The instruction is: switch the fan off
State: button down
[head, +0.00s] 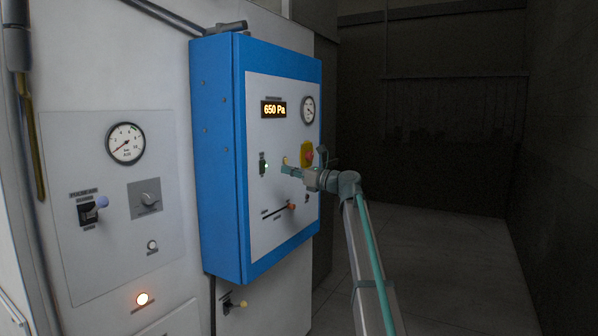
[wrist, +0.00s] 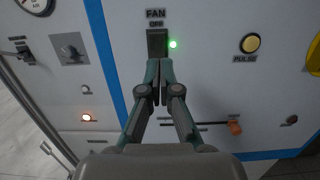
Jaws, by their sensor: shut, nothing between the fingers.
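The fan switch (wrist: 157,44) is a dark rocker under the labels FAN and OFF in the wrist view. A green lamp (wrist: 172,44) glows just right of it. The switch also shows in the head view (head: 262,159) on the blue-framed panel. My gripper (wrist: 159,72) is shut and empty, its fingertips at the lower edge of the switch in the wrist view. I cannot tell whether they touch it. In the head view my gripper (head: 285,170) is in front of the panel, right of the switch. The lower end of the switch is partly hidden by the fingers.
A yellow PULSE button (wrist: 250,43) sits right of the switch. A red and yellow stop button (head: 307,154) is close to my wrist. An orange slider knob (wrist: 234,127) is below. The display (head: 274,109) reads 650 Pa. A grey panel (head: 110,240) stands left.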

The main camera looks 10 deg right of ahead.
aim_at(265, 164)
jog(key=p+x, duration=0.1)
jog(key=x, duration=0.6)
jog(key=shift+a+p, duration=0.1)
jog(key=shift+p, duration=0.25)
